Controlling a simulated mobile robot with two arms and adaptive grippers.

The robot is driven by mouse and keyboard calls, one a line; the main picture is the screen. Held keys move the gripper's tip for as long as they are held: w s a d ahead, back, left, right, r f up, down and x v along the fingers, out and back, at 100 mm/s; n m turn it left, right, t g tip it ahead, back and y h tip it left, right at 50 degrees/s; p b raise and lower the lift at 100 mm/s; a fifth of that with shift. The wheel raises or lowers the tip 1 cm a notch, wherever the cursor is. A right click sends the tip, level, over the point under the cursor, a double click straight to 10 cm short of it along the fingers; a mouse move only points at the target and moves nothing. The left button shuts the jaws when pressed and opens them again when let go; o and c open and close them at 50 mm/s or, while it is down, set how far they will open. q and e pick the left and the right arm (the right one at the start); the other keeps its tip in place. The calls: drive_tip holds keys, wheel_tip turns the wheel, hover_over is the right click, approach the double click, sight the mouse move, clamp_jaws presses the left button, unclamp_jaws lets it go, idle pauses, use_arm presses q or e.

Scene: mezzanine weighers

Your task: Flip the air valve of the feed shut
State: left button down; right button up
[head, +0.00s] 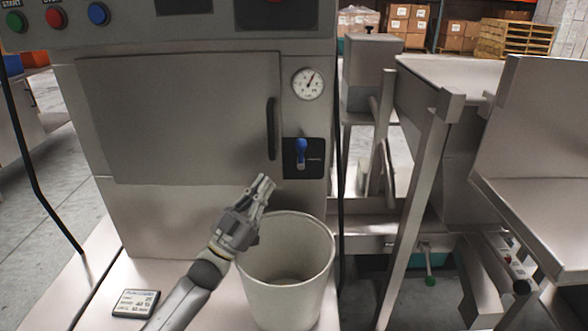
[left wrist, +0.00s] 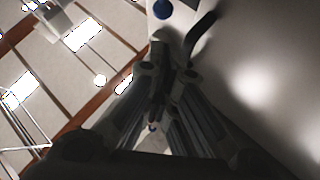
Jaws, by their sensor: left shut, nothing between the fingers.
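The air valve (head: 301,151) has a blue handle on a dark plate on the machine's front, below a round gauge (head: 308,84). Its handle stands roughly upright in the head view. My left gripper (head: 265,184) is shut and empty, below and left of the valve and apart from it. My right gripper is in neither view.
A dark door handle (head: 271,129) stands out just left of the valve. A white bucket (head: 286,265) stands under my left gripper. A small scale-like card (head: 135,303) lies on the ledge. Steel frames and a chute (head: 530,190) fill the right side.

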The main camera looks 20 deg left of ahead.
sight(301, 153)
use_arm(q)
drive_tip(key=shift+d+f+b, duration=0.1)
drive_tip(key=shift+f+b, duration=0.15)
drive_tip(key=shift+b, duration=0.05)
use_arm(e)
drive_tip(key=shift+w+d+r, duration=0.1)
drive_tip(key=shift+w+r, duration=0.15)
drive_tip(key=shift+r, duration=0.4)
use_arm(q)
drive_tip(key=x, duration=1)
drive_tip(key=shift+r, duration=0.1)
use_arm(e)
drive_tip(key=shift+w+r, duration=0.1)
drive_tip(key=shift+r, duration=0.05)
